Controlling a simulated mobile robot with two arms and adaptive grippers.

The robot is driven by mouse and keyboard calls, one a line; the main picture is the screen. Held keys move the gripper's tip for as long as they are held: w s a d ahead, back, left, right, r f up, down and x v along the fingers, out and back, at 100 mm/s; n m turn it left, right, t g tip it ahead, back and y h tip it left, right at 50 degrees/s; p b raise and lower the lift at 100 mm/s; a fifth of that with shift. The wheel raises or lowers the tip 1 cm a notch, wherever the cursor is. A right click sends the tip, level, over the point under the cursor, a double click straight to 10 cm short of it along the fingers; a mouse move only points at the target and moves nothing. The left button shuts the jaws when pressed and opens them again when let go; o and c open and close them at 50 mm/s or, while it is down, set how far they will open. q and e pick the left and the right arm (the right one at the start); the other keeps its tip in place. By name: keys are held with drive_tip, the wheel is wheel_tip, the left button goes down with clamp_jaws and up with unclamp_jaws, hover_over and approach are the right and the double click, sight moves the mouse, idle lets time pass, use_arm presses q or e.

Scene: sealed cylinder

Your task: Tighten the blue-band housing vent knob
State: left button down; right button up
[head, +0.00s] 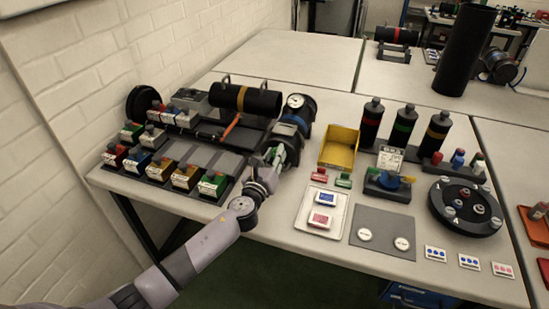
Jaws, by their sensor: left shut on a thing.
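A dark housing with a blue band (290,120) stands near the middle of the table, largely hidden behind my left gripper. My left gripper (275,154) reaches in from the lower left and is shut at the housing's near side. What it holds appears to be the vent knob, but the fingers cover it and its shape cannot be made out. Some green shows between the fingers. My right gripper is not in view.
Small labelled blocks (186,177) fill a rack at left. A yellow bin (339,146), a white tray (322,212) and a black turntable (466,206) stand to the right.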

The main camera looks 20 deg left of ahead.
use_arm(q)
drive_tip(key=n+b, duration=0.1)
drive_tip(key=n, duration=0.3)
drive_tip(key=shift+f+n, duration=0.15)
drive_tip(key=shift+n, duration=0.15)
drive_tip(key=n+b, duration=0.1)
drive_tip(key=n, duration=0.2)
drive_tip(key=shift+n, duration=0.4)
drive_tip(key=n, duration=0.3)
drive_tip(key=shift+n, duration=0.3)
drive_tip(key=n, duration=0.3)
drive_tip(key=shift+a+n, duration=0.1)
drive_tip(key=shift+n, duration=0.2)
drive_tip(key=n, duration=0.3)
drive_tip(key=shift+n, duration=0.3)
drive_tip(key=n, duration=0.3)
drive_tip(key=shift+n, duration=0.3)
drive_tip(key=n+p, duration=0.1)
drive_tip(key=n, duration=0.2)
drive_tip(key=shift+n, duration=0.3)
drive_tip(key=shift+f+n+p, duration=0.1)
drive_tip(key=shift+n+p, duration=0.45)
drive_tip(key=shift+n, duration=0.95)
